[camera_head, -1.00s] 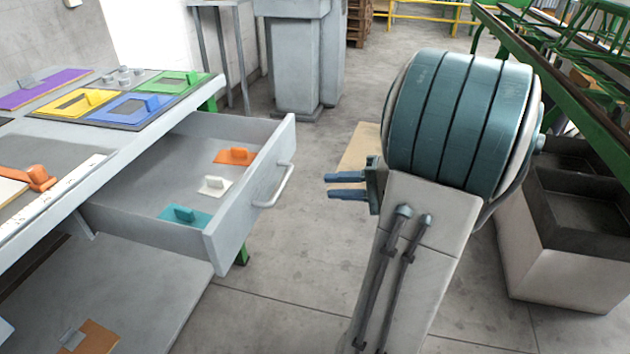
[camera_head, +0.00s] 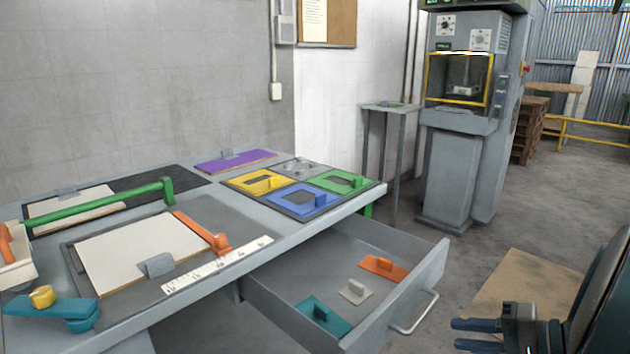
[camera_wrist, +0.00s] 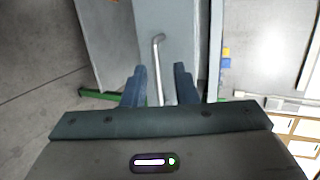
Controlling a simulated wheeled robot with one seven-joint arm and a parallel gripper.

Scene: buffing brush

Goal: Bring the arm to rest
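My gripper (camera_head: 478,336) is at the lower right of the head view, to the right of the open drawer (camera_head: 432,270). Its two dark fingers are apart and nothing is between them there. In the wrist view my gripper (camera_wrist: 160,85) is also open, with the drawer's metal handle (camera_wrist: 157,70) seen beyond and between the fingers. The handle (camera_head: 415,313) looks apart from the fingers in the head view. Most of my arm is cut off at the right edge.
The drawer holds orange (camera_head: 383,268), white (camera_head: 355,291) and teal (camera_head: 323,317) handled pieces. The workbench (camera_head: 345,208) carries colored plates, boards and a ruler (camera_head: 217,264). A grey machine (camera_head: 457,170) stands behind. Floor right of the drawer is open around a tan mat (camera_head: 520,287).

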